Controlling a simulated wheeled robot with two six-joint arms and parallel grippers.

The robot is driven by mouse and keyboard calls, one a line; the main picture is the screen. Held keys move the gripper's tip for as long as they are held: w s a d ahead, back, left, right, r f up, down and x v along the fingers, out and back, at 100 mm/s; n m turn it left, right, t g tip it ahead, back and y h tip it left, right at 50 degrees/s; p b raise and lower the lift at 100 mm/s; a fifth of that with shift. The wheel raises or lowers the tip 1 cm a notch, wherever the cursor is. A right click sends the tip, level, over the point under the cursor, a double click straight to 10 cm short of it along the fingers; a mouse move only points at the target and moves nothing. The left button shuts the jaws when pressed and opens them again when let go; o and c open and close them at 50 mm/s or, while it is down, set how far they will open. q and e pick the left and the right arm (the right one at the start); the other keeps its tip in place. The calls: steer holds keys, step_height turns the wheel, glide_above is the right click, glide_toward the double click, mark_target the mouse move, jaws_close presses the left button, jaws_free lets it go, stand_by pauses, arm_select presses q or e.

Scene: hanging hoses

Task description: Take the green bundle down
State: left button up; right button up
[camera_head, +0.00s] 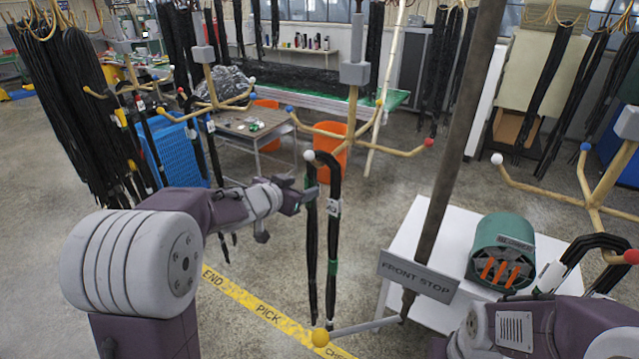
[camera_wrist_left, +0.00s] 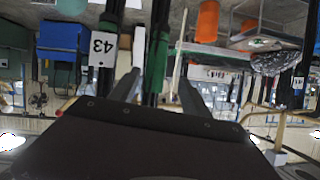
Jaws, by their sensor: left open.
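The green bundle (camera_head: 333,240) is a black looped hose with a green band and a white tag. It hangs from the white-tipped peg (camera_head: 308,155) of a rack in the middle of the head view. Its two strands hang almost straight down. My left gripper (camera_head: 312,194) is beside its upper part, open. In the left wrist view, the strand with the green band (camera_wrist_left: 155,62) shows between the two spread fingers, and the strand with the tag "43" (camera_wrist_left: 102,48) is left of them. The fingers do not look closed on it. My right gripper is not in view; only part of that arm shows.
A yellow-tipped lower rack arm (camera_head: 320,338) is under the bundle. More hoses (camera_head: 85,110) hang left.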

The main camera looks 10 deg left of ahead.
mark_target(305, 185)
arm_select(q)
steer(key=x, duration=0.3)
steer(key=shift+w, duration=0.1)
jaws_close()
stand_by(1.1)
steer(key=shift+r, duration=0.1)
